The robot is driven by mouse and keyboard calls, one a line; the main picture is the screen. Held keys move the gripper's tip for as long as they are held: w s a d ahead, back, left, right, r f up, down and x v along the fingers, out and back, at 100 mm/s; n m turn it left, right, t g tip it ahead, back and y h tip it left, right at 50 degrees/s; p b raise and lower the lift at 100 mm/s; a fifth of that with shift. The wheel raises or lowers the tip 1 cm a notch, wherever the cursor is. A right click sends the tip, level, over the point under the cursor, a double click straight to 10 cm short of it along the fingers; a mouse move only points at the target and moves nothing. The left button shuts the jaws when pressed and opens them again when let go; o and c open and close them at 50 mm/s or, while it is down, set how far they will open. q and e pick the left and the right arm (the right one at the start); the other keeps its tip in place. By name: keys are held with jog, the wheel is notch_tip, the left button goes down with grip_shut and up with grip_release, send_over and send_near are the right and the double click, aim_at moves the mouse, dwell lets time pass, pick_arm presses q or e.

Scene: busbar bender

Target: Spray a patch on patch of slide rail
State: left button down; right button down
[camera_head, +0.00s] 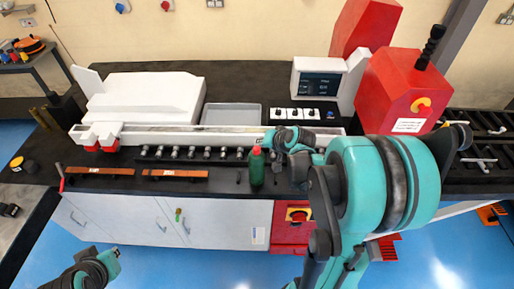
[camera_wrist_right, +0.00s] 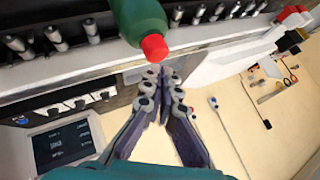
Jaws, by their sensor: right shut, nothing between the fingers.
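A green bottle with a red cap (camera_head: 257,170) stands upright at the front of the dark workbench, in front of the row of metal pins. The long pale slide rail (camera_head: 190,135) runs left to right behind it. My right gripper (camera_head: 272,141) is just right of and behind the bottle's cap, over the rail. In the right wrist view, its fingers (camera_wrist_right: 163,72) are together and empty, with the green bottle (camera_wrist_right: 138,18) just beyond the tips. The bottle is not between them. My left arm's end (camera_head: 95,268) shows low at the left; its fingertips are not clear.
A white machine housing (camera_head: 145,97) and a grey tray (camera_head: 231,116) sit behind the rail. A red machine (camera_head: 405,90) and a display unit (camera_head: 320,80) stand at the right. Two orange-brown bars (camera_head: 175,174) lie along the front edge, left of the bottle.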

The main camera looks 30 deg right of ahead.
jog(key=shift+f, duration=0.15)
dwell(0.3)
jog(key=shift+f+b, duration=0.35)
jog(key=shift+b, duration=0.15)
jog(key=shift+f, duration=0.1)
dwell(0.3)
jog(key=shift+r, duration=0.6)
jog(key=shift+r+p, duration=0.1)
jog(key=shift+p, duration=0.25)
notch_tip(320, 180, up, 6)
jog(key=p, duration=0.4)
